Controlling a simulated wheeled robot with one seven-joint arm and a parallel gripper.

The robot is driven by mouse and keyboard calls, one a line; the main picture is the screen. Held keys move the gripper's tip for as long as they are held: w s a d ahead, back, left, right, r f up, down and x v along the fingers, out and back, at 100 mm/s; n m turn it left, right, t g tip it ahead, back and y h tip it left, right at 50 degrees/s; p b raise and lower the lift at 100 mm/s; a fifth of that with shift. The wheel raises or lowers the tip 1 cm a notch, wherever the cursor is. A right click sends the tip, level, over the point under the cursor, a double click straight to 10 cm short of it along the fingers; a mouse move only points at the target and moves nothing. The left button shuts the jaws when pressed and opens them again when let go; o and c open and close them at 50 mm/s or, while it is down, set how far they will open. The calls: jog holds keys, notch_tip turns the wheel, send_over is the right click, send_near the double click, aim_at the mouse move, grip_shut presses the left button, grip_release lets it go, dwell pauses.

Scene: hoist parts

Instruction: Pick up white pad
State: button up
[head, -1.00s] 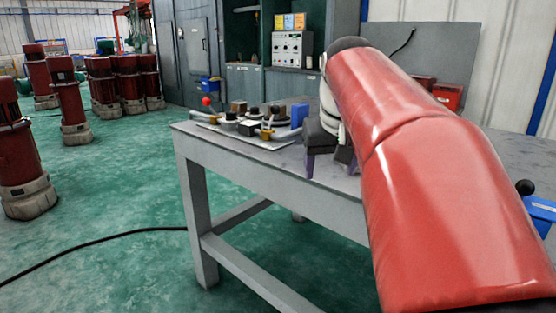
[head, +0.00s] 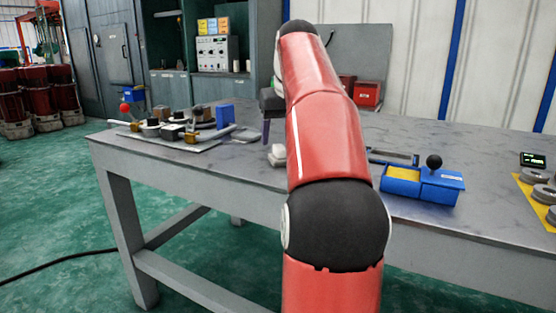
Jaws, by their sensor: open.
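A small white block, which looks like the white pad (head: 278,156), lies on the grey table (head: 240,170) near its front edge, just left of my red arm. My gripper (head: 272,138) points down close above and behind the pad in the picture. One dark purple finger shows; the other is hidden behind my arm. The jaws are open, and I see nothing held. I cannot tell how far the finger is from the pad.
A plate of assorted parts (head: 175,132) with a blue block (head: 225,115) stands left of my gripper. A blue box (head: 422,184) with a black knob stands to the right. Red bins (head: 368,93) stand at the back. Weights (head: 545,195) lie far right.

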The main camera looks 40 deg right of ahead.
aim_at(280, 146)
jog(key=b+x, duration=0.1)
jog(key=x, duration=0.3)
jog(key=shift+w+f+b, duration=0.25)
jog(key=shift+f+b, duration=0.05)
jog(key=shift+c, duration=0.4)
